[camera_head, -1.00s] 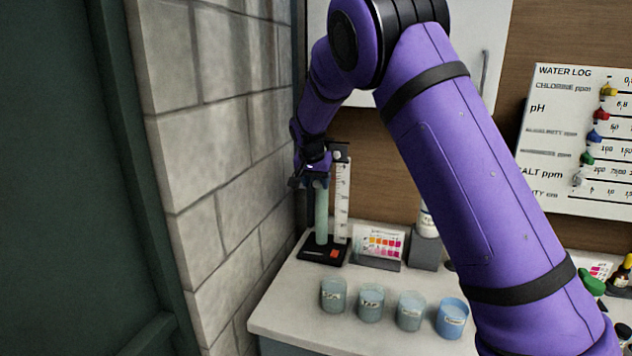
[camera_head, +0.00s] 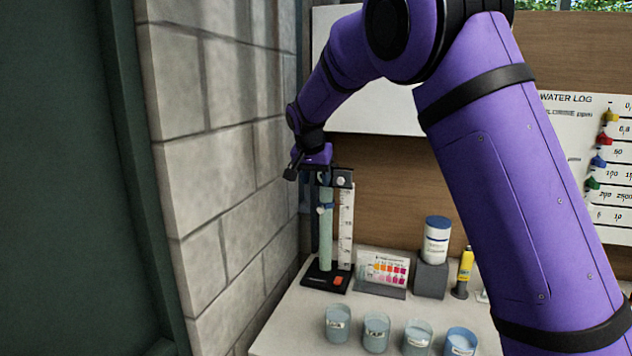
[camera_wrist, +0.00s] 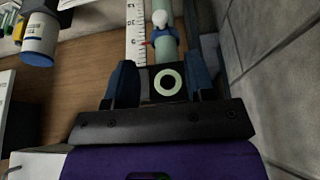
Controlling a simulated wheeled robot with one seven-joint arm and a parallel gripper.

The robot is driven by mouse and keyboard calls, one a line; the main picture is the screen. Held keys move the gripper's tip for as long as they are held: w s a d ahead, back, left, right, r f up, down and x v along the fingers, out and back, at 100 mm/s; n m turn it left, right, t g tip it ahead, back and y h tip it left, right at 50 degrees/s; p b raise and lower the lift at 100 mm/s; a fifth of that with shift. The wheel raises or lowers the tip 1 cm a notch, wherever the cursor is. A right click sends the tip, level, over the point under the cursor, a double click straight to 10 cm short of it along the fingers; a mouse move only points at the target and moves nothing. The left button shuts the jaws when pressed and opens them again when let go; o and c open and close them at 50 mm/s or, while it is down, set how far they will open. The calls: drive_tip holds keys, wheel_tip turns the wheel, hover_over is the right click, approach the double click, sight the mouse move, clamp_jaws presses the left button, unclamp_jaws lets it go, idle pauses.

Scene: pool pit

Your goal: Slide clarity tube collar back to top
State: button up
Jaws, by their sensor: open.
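The clarity tube (camera_head: 326,238) is a tall pale green cylinder standing upright on a black base (camera_head: 326,278), beside a white ruler scale (camera_head: 346,222). Its blue collar (camera_head: 325,209) with a white knob sits on the upper part of the tube, a little below the black top bracket (camera_head: 343,177). The collar also shows in the wrist view (camera_wrist: 163,33), beyond the fingers. My gripper (camera_wrist: 160,78) is open at the top of the stand. Its blue fingers lie on either side of a black top piece with a pale ring (camera_wrist: 168,82); contact cannot be told. The collar is not between them.
A stone wall (camera_head: 225,150) stands close on the left. A colour chart (camera_head: 382,269), a white bottle (camera_head: 436,238) on a grey block and a yellow bottle (camera_head: 465,264) stand right of the tube. Several cups (camera_head: 376,332) line the counter front.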

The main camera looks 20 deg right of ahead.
drive_tip(key=shift+f, duration=0.1)
drive_tip(key=t+h, duration=0.7)
drive_tip(key=t, duration=0.4)
approach(320, 209)
drive_tip(key=x, duration=1)
drive_tip(key=shift+w+d+f, duration=0.1)
drive_tip(key=shift+w+d, duration=0.05)
drive_tip(key=shift+w, duration=0.1)
clamp_jaws()
